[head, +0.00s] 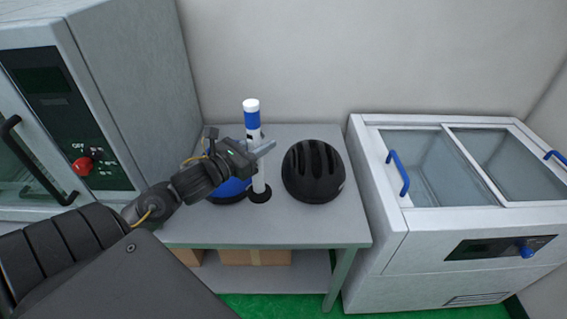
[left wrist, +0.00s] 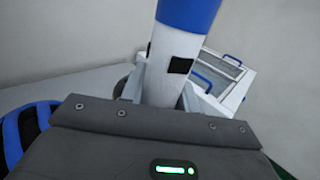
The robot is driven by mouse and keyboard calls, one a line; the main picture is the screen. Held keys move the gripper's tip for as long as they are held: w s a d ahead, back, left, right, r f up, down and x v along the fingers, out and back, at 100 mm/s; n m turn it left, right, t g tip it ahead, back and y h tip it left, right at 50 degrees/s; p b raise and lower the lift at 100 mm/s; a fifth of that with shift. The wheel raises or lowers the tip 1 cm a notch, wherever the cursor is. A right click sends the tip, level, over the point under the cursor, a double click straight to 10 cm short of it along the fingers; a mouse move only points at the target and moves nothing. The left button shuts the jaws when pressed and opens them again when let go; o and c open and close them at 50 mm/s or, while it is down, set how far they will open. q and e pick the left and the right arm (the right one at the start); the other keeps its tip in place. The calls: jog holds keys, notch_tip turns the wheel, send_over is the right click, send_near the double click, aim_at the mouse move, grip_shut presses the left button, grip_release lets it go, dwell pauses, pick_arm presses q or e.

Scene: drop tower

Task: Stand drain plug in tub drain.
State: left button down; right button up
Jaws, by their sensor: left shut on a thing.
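A tall white tube with a blue band (head: 252,120), seemingly the drain plug, stands upright over a black round foot (head: 259,194) on the grey table. My left gripper (head: 262,152) is shut on the tube's middle, below the blue band. In the left wrist view the tube (left wrist: 187,14) rises between the fingers, with a black patch on its white part. I cannot tell whether the foot touches the table. A white tub-like chest (head: 394,232) with glass lids stands at the right; no drain shows. My right gripper is not in view.
A black helmet (head: 313,172) sits right of the tube, and a blue helmet (head: 233,188) sits close on its left, partly behind my gripper. A grey oven-like machine (head: 140,60) stands at the left. The chest's lids look closed, with blue handles (head: 398,173).

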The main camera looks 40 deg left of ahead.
pick_arm(q)
jog(key=w+d+f+p, duration=0.2)
jog(key=w+f, duration=0.4)
jog(key=f, duration=0.3)
jog(key=shift+w+d+f+p, duration=0.2)
jog(key=shift+w+f+p, duration=0.1)
jog(key=shift+p, duration=0.2)
jog(key=shift+f, duration=0.2)
jog(key=c, duration=1)
grip_release()
jog(key=shift+c, duration=0.2)
jog(key=shift+r, duration=0.1)
